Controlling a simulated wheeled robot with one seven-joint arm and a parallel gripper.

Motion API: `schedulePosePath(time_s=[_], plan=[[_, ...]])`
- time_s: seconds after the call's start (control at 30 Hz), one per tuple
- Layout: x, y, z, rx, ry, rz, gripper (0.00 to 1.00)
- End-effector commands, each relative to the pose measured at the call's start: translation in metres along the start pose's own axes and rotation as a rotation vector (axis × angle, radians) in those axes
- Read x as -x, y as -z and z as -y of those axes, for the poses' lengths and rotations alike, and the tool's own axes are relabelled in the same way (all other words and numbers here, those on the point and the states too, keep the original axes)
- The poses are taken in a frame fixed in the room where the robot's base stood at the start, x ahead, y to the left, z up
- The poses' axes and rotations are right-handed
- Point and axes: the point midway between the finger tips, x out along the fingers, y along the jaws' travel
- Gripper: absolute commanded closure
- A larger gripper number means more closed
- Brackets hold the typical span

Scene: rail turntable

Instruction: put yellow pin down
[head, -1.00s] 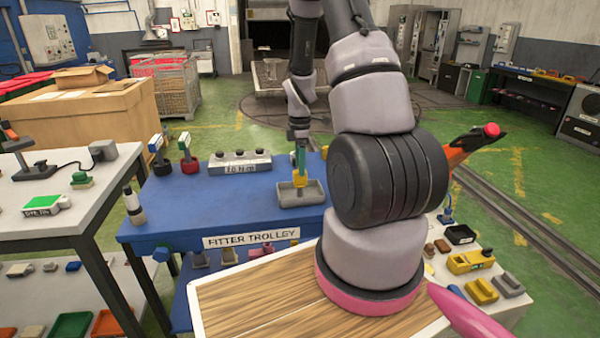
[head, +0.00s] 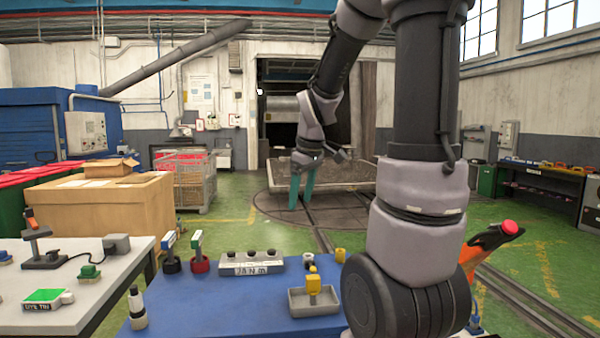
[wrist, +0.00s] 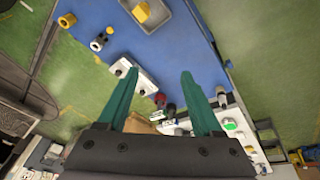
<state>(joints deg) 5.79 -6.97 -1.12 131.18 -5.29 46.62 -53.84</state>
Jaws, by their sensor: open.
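The yellow pin (head: 313,284) stands in a shallow grey tray (head: 303,309) on the blue trolley top (head: 200,309). Its yellow top also shows at the upper edge of the wrist view (wrist: 141,12), with the grey tray (wrist: 172,22) around it. My gripper (head: 301,203) is raised well above the trolley, clear of the pin. Its two teal fingers are spread apart with nothing between them, as the wrist view also shows (wrist: 160,74). The pin's lower end is hard to make out.
A grey block with black knobs (head: 250,264) lies left of the tray.

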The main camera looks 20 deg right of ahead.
Motion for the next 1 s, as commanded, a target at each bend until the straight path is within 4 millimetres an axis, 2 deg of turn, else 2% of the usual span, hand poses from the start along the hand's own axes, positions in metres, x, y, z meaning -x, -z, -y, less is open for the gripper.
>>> schedulePosePath(time_s=[0.03, 0.2, 0.3, 0.4, 0.6, 1.0], plan=[[0.023, -0.002, 0.013, -0.088, -0.012, -0.046, 0.33], [0.080, -0.019, 0.059, -0.427, -0.001, -0.182, 0.33], [0.104, -0.033, 0.082, -0.602, 0.027, -0.252, 0.33], [0.120, -0.044, 0.100, -0.739, 0.062, -0.304, 0.33], [0.132, -0.056, 0.116, -0.876, 0.105, -0.348, 0.33], [0.132, -0.057, 0.117, -0.888, 0.108, -0.350, 0.33]])
